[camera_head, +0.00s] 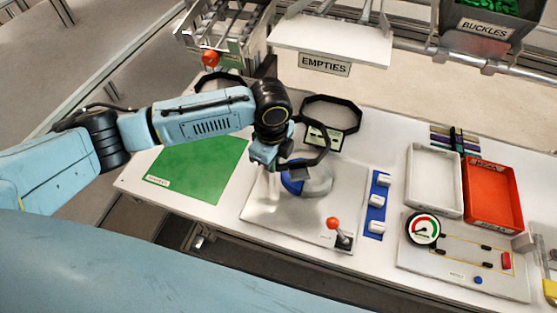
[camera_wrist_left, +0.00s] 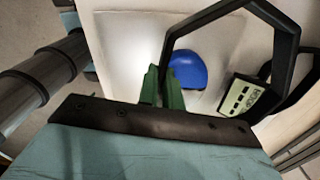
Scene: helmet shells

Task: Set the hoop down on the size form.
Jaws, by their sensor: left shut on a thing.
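My left gripper (camera_head: 284,164) is shut on the rim of a black angular hoop (camera_head: 325,142). In the wrist view the green fingers (camera_wrist_left: 168,88) pinch the hoop (camera_wrist_left: 297,40) at one side, and the hoop extends to the right. The size form (camera_head: 318,181) is a rounded grey-white and blue block on a pale plate. The gripper and hoop partly cover it in the head view. Its blue part (camera_wrist_left: 188,68) shows beyond the fingers in the wrist view. The hoop looks above the form; I cannot tell the gap. My right gripper is not in view.
A red-knobbed lever (camera_head: 334,224) and a blue strip with white knobs (camera_head: 378,205) stand near the form. A green mat (camera_head: 200,170) lies left. White (camera_head: 434,148) and red (camera_head: 490,168) trays sit right.

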